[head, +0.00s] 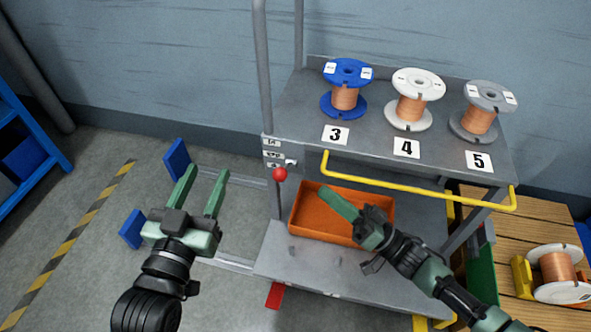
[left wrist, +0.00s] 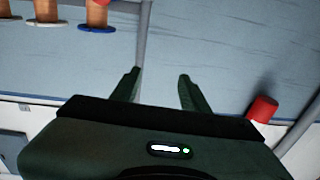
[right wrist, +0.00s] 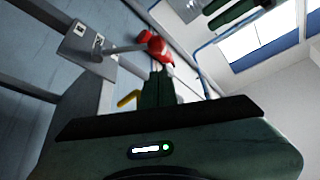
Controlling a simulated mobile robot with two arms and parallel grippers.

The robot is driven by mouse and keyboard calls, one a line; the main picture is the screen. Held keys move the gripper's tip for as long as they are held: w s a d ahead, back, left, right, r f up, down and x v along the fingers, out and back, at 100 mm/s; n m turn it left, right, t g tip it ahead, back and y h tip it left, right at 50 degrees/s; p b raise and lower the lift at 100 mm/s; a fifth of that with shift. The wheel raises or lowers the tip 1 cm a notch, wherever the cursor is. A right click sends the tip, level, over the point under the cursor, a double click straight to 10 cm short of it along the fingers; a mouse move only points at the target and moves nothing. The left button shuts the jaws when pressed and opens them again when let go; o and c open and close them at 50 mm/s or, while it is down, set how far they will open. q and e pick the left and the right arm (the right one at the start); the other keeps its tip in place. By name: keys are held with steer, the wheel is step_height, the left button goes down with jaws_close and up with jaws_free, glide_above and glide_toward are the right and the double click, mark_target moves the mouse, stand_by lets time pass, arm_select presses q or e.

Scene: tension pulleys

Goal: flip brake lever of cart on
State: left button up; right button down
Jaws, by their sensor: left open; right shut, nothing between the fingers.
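The cart (head: 300,115) stands against the wall, with a grey top shelf. Its brake lever ends in a red ball knob (head: 280,174) at the cart's left front corner, beside a small labelled plate (head: 272,154). In the right wrist view the red knob (right wrist: 155,45) and its grey rod (right wrist: 122,49) show just beyond the fingers. My right gripper (head: 325,190) is shut and empty, right of and slightly below the knob in the head view, apart from it. My left gripper (head: 206,172) is open and empty, left of the cart.
Blue (head: 346,95), white (head: 408,112) and grey (head: 476,121) spools stand on the top shelf. A yellow rail (head: 410,187) runs along its front. An orange bin (head: 308,218) sits on the lower shelf. A wooden pallet (head: 510,270) with a spool is at right.

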mark_target(286, 168)
arm_select(q)
step_height(286, 168, up, 6)
steer(key=s+t+h+b, duration=0.1)
steer(key=t, duration=0.2)
steer(key=shift+d+t, duration=0.25)
steer(key=shift+t, duration=0.05)
arm_select(e)
steer(key=x, duration=1)
steer(key=shift+f, duration=0.15)
